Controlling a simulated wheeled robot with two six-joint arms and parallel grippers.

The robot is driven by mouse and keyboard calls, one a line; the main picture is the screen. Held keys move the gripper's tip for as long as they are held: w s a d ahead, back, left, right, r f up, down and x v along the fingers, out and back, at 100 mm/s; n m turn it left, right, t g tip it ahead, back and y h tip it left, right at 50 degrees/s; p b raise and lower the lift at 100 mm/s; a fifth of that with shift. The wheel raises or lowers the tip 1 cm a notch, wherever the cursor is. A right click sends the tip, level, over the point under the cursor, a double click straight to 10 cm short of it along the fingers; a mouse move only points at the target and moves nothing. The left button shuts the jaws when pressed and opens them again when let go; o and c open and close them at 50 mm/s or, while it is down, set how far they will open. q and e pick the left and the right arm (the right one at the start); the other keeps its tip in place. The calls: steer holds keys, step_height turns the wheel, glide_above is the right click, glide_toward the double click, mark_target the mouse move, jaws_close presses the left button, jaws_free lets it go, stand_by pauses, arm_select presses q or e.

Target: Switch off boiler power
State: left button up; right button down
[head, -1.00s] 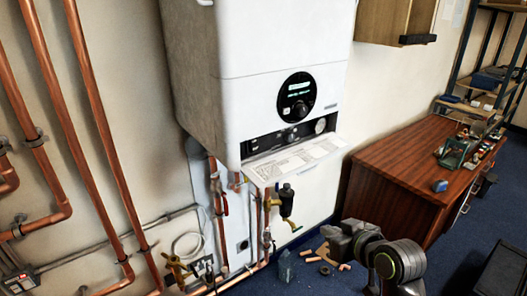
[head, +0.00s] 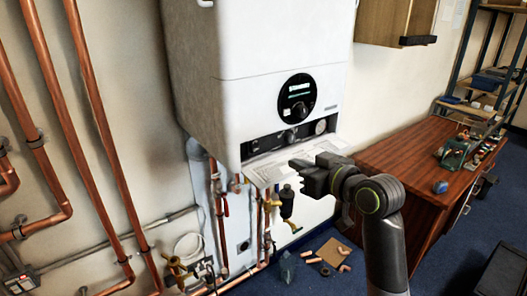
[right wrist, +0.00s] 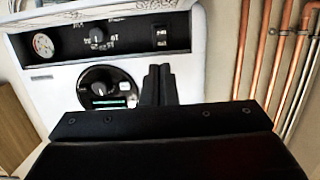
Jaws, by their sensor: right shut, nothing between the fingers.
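The white boiler (head: 255,50) hangs on the wall with a round black dial and display (head: 297,97). Below the dial is a dark control strip (head: 268,142) with a knob and a gauge. In the right wrist view, which appears upside down, a black rocker switch (right wrist: 161,37) sits beside the knob (right wrist: 98,38) and gauge (right wrist: 43,44). Its on or off position cannot be told. My right gripper (head: 294,164) is shut and empty in front of the fold-down flap; its fingers (right wrist: 158,85) appear just short of the switch in the picture. My left gripper is not in view.
The open flap (head: 265,172) with printed sheets juts out below the strip. Valves and copper pipes (head: 222,200) hang under the boiler. A wooden desk (head: 410,160) stands at the right. Pipe pieces lie on a board (head: 330,252) on the floor.

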mark_target(257, 149)
steer(key=p+x, duration=0.4)
steer(key=x, duration=0.9)
steer(key=shift+r+p, duration=0.1)
steer(key=shift+p, duration=0.25)
steer(key=shift+w+a, duration=0.35)
